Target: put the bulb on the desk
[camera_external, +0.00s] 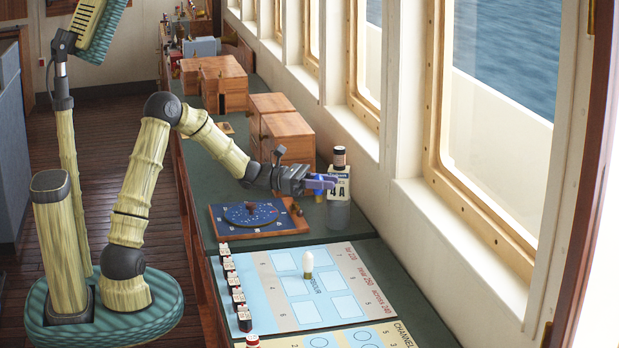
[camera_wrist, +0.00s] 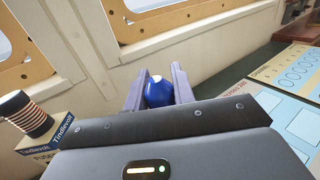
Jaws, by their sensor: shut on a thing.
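My gripper (camera_external: 322,184) is shut on a blue rounded thing that looks like a bulb (camera_wrist: 159,92); its lower end shows yellowish in the external view. It is held above the green desk (camera_external: 226,151), near the window wall. In the wrist view it sits between both fingers, its lower part hidden by the gripper body. A second bulb (camera_external: 307,264), white with a brass-coloured base, stands upright on the light blue printed board. I cannot tell from the task which bulb is meant.
A round blue dial board (camera_external: 250,214) lies below. Wooden cabinets (camera_external: 287,138) stand behind.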

